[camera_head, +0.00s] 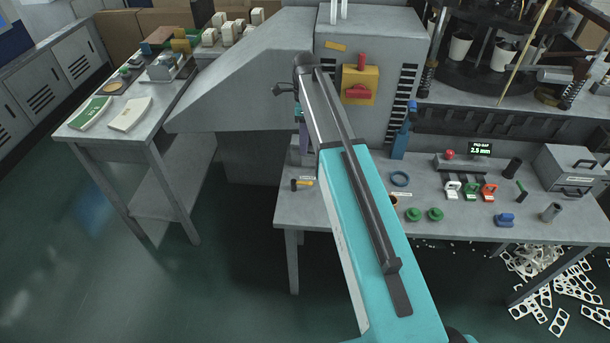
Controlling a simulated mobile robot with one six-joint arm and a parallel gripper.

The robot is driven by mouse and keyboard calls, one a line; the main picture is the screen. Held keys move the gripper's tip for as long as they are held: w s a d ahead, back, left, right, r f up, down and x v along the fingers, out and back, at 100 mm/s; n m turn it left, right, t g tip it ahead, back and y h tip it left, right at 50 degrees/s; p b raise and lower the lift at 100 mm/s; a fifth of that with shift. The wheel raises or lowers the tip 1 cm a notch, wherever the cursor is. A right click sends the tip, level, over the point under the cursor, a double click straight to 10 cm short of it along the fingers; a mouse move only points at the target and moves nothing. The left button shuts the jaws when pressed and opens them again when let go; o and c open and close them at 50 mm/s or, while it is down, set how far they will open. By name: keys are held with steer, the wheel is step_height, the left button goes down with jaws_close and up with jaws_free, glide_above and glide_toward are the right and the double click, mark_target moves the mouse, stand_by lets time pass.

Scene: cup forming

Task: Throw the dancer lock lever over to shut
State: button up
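No part in view can be read as the dancer lock lever. A yellow plate (371,84) with a red handle (359,92) lying across it is on the front of the grey machine housing. To its right, a blue upright piece (401,139) stands at the back of the bench, with a blue top near the black slots. My arm reaches up from the lower right to the housing's left side. The end of my arm, with my gripper (302,128), is mostly hidden behind the forearm. Its fingers cannot be made out, and no contact with a handle shows.
The grey bench (460,222) holds green knobs, a blue ring (400,179), small coloured clamps, a display (480,149) reading 2.5 mm and a grey box (570,168). Another table (185,80) stands at left. Scrap strips (560,290) lie on the floor at right. The left floor is clear.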

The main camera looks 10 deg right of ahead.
mark_target(304, 182)
steer(key=shift+f, duration=0.2)
steer(key=shift+s+a+f+p, duration=0.1)
steer(key=shift+s+f+p, duration=0.45)
steer(key=shift+f, duration=1.65)
steer(key=shift+s+a+f+p, duration=0.25)
steer(key=shift+f+p, duration=0.45)
steer(key=shift+f, duration=1.5)
steer(key=shift+s+f+p, duration=0.5)
steer(key=shift+f+p, duration=0.1)
steer(key=shift+f, duration=1.6)
jaws_close()
